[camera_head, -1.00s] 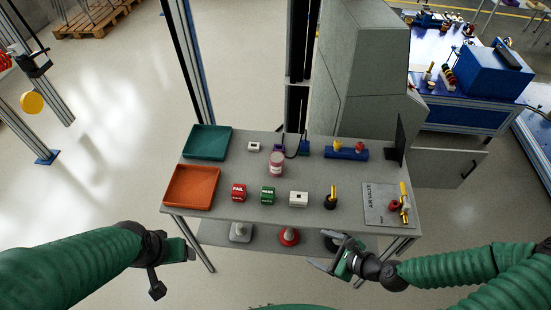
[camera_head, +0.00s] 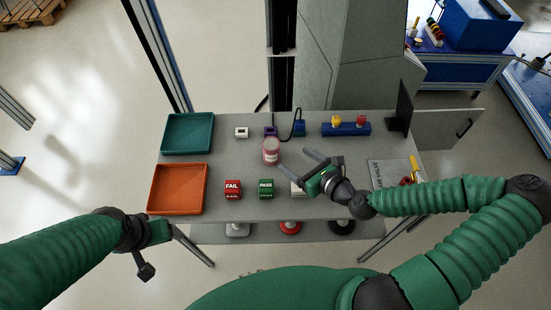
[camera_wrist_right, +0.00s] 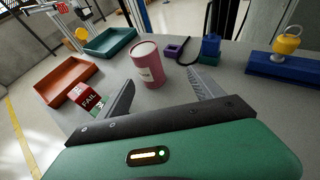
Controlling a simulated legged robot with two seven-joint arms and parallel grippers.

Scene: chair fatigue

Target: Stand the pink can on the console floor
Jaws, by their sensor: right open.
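The pink can (camera_head: 271,151) stands upright on the grey console top (camera_head: 225,150), near its middle. It also shows in the right wrist view (camera_wrist_right: 148,64), a little beyond the fingers and between their lines. My right gripper (camera_head: 311,161) is open and empty, just right of the can, with its fingers pointing left toward it. A gap separates the fingertips from the can. My left gripper (camera_head: 152,250) hangs in front of the console's left front corner, away from the can; its jaw state is unclear.
A teal tray (camera_head: 188,152) and an orange tray (camera_head: 152,190) lie on the left. A red FAIL block (camera_head: 233,188) and a green PASS block (camera_head: 266,188) stand in front of the can. Behind are a small white block (camera_head: 241,132) and a blue rack (camera_head: 346,130).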

